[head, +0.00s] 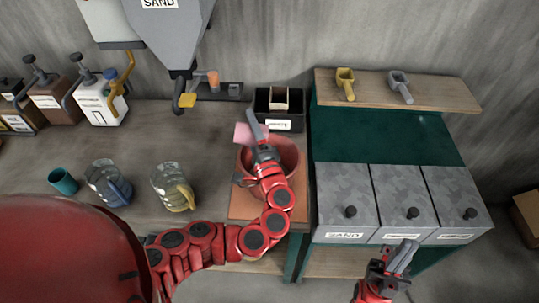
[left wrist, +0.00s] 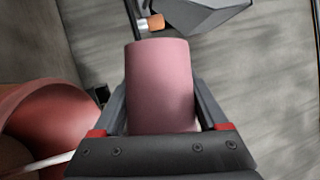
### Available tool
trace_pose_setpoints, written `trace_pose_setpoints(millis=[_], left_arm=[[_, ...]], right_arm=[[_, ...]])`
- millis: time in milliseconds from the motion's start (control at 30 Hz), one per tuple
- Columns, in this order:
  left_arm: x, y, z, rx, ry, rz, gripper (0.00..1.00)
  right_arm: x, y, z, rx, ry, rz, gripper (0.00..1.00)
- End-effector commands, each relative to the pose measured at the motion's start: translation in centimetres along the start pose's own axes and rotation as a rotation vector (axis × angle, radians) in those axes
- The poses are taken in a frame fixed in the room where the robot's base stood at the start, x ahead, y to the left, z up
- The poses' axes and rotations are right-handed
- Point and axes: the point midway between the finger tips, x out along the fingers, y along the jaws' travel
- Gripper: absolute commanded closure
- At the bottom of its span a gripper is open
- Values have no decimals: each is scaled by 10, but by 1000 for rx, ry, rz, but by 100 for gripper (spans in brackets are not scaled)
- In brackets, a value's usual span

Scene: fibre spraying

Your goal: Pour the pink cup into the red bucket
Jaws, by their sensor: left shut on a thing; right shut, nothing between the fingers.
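The pink cup (head: 244,133) is held by my left gripper (head: 256,126), which is shut on it above the red bucket. In the left wrist view the pink cup (left wrist: 162,85) fills the space between the fingers of my left gripper (left wrist: 162,112). In the head view the cup looks tipped on its side. The red bucket (head: 291,152) stands on a brown board, partly hidden by my left arm. The red bucket (left wrist: 45,110) also shows at the left of the wrist view. The cup's contents cannot be seen. My right gripper (head: 400,258) is shut and empty at the lower right.
A black box (head: 265,106) stands behind the bucket. Two glass jugs (head: 172,186) and a teal cup (head: 63,181) stand to the left. A grey sand hopper (head: 170,35) hangs above. Lidded grey bins (head: 345,190) and a shelf with scoops (head: 400,88) are to the right.

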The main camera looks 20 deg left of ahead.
Motion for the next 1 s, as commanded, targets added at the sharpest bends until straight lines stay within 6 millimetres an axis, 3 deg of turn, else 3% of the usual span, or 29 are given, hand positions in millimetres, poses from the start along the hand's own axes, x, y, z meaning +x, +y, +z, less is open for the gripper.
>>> trace_pose_setpoints(millis=[1000], left_arm=[[-1, -5, -4, 99, 22, -48, 80]], right_arm=[[-5, 0, 1, 0, 0, 0, 100]])
